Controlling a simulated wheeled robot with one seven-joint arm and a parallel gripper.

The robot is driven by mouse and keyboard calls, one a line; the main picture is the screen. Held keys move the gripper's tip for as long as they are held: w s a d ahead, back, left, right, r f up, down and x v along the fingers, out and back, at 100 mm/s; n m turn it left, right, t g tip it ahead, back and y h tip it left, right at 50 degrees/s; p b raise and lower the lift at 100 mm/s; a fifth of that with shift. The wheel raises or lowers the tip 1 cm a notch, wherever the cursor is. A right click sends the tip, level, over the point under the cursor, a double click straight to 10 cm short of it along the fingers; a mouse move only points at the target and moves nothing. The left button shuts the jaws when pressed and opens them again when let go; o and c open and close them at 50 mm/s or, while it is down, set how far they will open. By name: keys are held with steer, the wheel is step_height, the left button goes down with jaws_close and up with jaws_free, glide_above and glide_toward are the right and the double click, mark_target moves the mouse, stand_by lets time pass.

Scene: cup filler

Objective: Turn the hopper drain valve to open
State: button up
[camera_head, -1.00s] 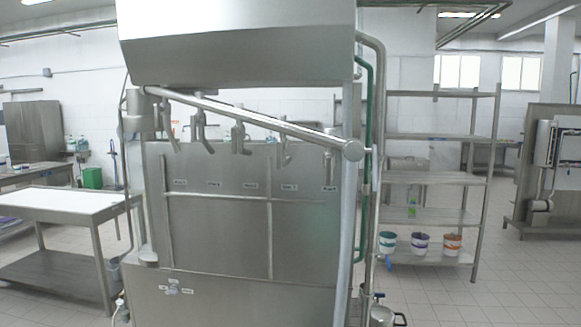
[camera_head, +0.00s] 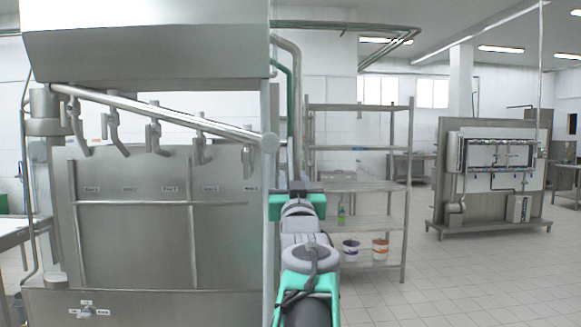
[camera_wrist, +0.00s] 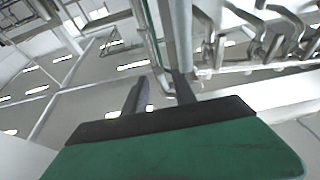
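The steel filling machine stands at the left in the head view, with its hopper (camera_head: 150,45) on top. A small knob with several labels around it (camera_head: 87,309) sits low on the front panel. I cannot tell whether this is the hopper drain valve. My gripper (camera_head: 297,184) is raised in front of the machine's right edge, near the vertical pipes. In the wrist view my gripper (camera_wrist: 160,82) shows two dark fingers apart with nothing between them. It is away from the labelled knob. My arm hides the lower pipes.
A slanted steel pipe (camera_head: 165,113) carries several nozzles with lever handles. A green pipe (camera_head: 290,105) runs beside the machine. A steel shelf (camera_head: 370,221) with buckets stands at the right. The tiled floor (camera_head: 480,280) there is clear.

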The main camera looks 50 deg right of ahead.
mark_target(290, 158)
steer(key=shift+w+d+r+p, duration=0.1)
steer(key=shift+w+r+p, duration=0.05)
steer(key=shift+r, duration=0.45)
steer(key=shift+w+r+p, duration=0.1)
steer(key=shift+r+p, duration=0.05)
steer(key=shift+r, duration=0.4)
steer(key=p+x, duration=0.2)
steer(key=x, duration=0.4)
steer(key=shift+w+d+r, duration=0.1)
steer(key=shift+w+d, duration=0.15)
jaws_close()
